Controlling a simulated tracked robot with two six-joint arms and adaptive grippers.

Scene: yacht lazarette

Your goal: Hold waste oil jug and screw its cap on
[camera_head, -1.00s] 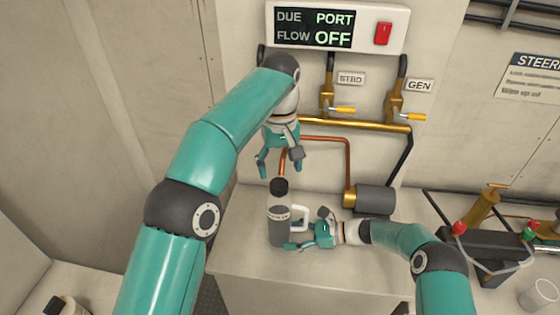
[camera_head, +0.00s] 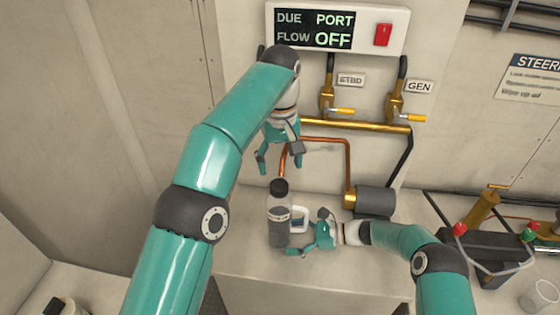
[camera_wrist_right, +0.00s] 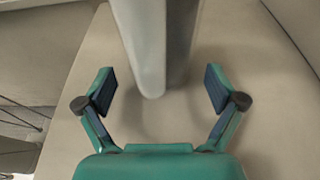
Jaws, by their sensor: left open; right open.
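The waste oil jug (camera_head: 279,228) stands upright on the pale ledge, a grey bottle with a light handle on its right side. A dark cap (camera_head: 279,187) sits on top of its neck; I cannot tell how tight it is. My left gripper (camera_head: 279,162) is open and empty, pointing down just above the cap. My right gripper (camera_head: 306,233) is open at the jug's handle side, low down. In the right wrist view, a grey upright part (camera_wrist_right: 150,50), apparently the handle, stands between the right gripper's (camera_wrist_right: 160,92) spread fingers, with gaps on both sides.
A grey cylinder (camera_head: 375,201) with brass fitting and copper pipe is behind the right gripper. Brass valves (camera_head: 327,101) and a DUE PORT FLOW OFF panel (camera_head: 314,29) are on the wall above. A dark battery-like box (camera_head: 490,249) stands at right. The ledge in front is clear.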

